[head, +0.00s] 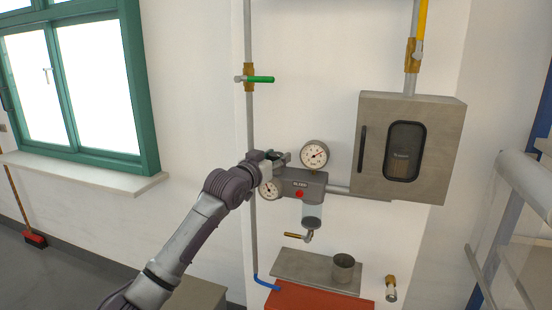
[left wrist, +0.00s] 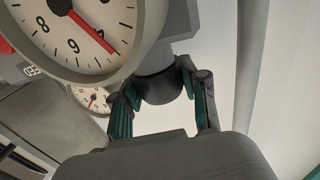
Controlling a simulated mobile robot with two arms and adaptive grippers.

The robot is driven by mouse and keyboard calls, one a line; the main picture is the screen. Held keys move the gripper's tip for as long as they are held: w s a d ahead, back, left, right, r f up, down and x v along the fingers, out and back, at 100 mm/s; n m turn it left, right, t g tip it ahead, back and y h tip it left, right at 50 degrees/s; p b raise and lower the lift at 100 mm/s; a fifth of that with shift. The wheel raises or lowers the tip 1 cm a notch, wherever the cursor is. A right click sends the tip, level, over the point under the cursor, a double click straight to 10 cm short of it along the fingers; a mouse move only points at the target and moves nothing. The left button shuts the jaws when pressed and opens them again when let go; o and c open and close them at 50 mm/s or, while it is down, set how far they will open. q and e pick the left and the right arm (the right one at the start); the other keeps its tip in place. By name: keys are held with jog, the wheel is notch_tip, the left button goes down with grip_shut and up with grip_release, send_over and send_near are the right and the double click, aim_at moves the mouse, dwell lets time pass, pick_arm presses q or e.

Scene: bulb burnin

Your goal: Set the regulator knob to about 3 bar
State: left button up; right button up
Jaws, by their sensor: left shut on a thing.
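My left gripper (head: 278,157) reaches the regulator body (head: 312,181) on the wall, at its upper left. In the left wrist view, its green-padded fingers (left wrist: 161,100) are shut around the dark round regulator knob (left wrist: 160,86). The knob is largely hidden by the gripper in the head view. A white round gauge (head: 314,154) stands above the body, and another gauge (head: 268,190) is partly behind my arm. In the left wrist view, a large gauge face (left wrist: 80,30) is cut off, with a red needle; its exact reading is unclear. My right gripper is not in view.
A grey metal cabinet (head: 371,185) with a dark window hangs to the right. A pipe with a green-handled valve (head: 260,79) runs up the wall. Below are a metal shelf (head: 300,268), a cup (head: 343,266) and a red box (head: 318,298).

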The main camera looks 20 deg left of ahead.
pick_arm(q)
jog(key=shift+y, duration=0.3)
jog(key=shift+d+n+y, duration=0.1)
jog(key=shift+n+y, duration=0.5)
jog(key=shift+f+n+y, duration=0.1)
jog(key=shift+n+y, duration=0.6)
jog(key=shift+y, duration=0.2)
jog(key=n+y+b, duration=0.1)
jog(key=n+y, duration=0.1)
jog(key=y, duration=0.1)
jog(key=shift+f+y+b, duration=0.1)
jog(key=shift+y+b, duration=0.2)
jog(key=shift+n+g+y+b, duration=0.3)
jog(key=shift+n+y+b, duration=0.7)
jog(key=shift+y, duration=0.5)
jog(key=shift+r, duration=0.2)
jog(key=o, duration=1.2)
jog(key=shift+c, duration=0.2)
